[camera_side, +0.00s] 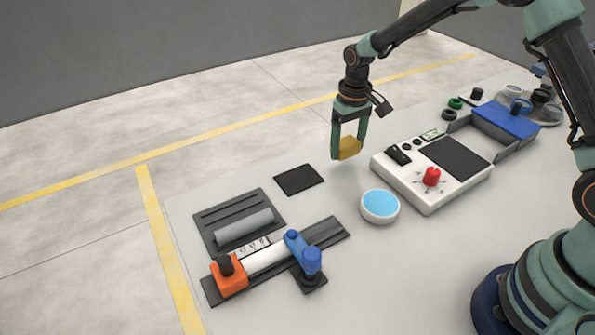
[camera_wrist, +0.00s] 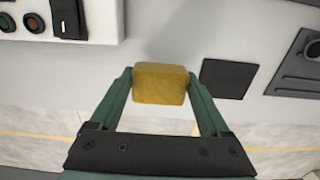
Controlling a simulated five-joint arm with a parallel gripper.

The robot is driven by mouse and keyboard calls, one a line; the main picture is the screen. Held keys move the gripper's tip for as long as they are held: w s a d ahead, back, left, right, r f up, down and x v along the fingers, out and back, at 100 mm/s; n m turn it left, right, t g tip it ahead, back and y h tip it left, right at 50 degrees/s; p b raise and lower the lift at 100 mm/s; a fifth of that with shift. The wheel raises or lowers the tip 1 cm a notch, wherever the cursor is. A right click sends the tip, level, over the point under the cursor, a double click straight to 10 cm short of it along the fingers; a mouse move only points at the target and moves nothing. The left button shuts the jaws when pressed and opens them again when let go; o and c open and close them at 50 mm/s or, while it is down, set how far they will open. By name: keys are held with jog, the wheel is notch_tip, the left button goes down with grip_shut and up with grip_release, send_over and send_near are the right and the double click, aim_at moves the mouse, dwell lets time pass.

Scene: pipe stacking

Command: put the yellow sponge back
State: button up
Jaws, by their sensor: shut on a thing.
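The yellow sponge (camera_side: 348,148) is a small block between the fingertips of my gripper (camera_side: 348,143) in the side view. My gripper is shut on it and holds it above the table, with the fingers pointing down. In the wrist view, the sponge (camera_wrist: 160,84) sits between the two green fingers of my gripper (camera_wrist: 160,88). A flat black square pad (camera_side: 299,179) lies bare on the table, to the left of the sponge in the side view. In the wrist view the black pad (camera_wrist: 228,79) is to the right of the sponge.
A round blue-topped dish (camera_side: 380,206) stands in front of the gripper. A white box with a red knob (camera_side: 432,177) is to its right. A dark tray with a grey cylinder (camera_side: 243,226) and a clamp fixture with orange (camera_side: 229,275) and blue parts are at the left front.

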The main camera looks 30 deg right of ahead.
aim_at(346, 158)
jog(key=shift+f, duration=2)
jog(key=shift+f, duration=0.1)
jog(key=o, duration=1)
jog(key=shift+o, duration=0.2)
notch_tip(346, 158, up, 12)
jog(key=shift+r, duration=0.2)
jog(key=s+d+r+t, duration=0.1)
jog(key=s+r+t, duration=0.2)
jog(key=s+r, duration=0.6)
jog(key=s+d+r+t, duration=0.1)
jog(key=s+r+t, duration=0.1)
jog(key=s, duration=0.7)
jog(key=shift+s+d+r+t, duration=0.3)
jog(key=shift+s+r, duration=0.1)
jog(key=shift+r, duration=0.2)
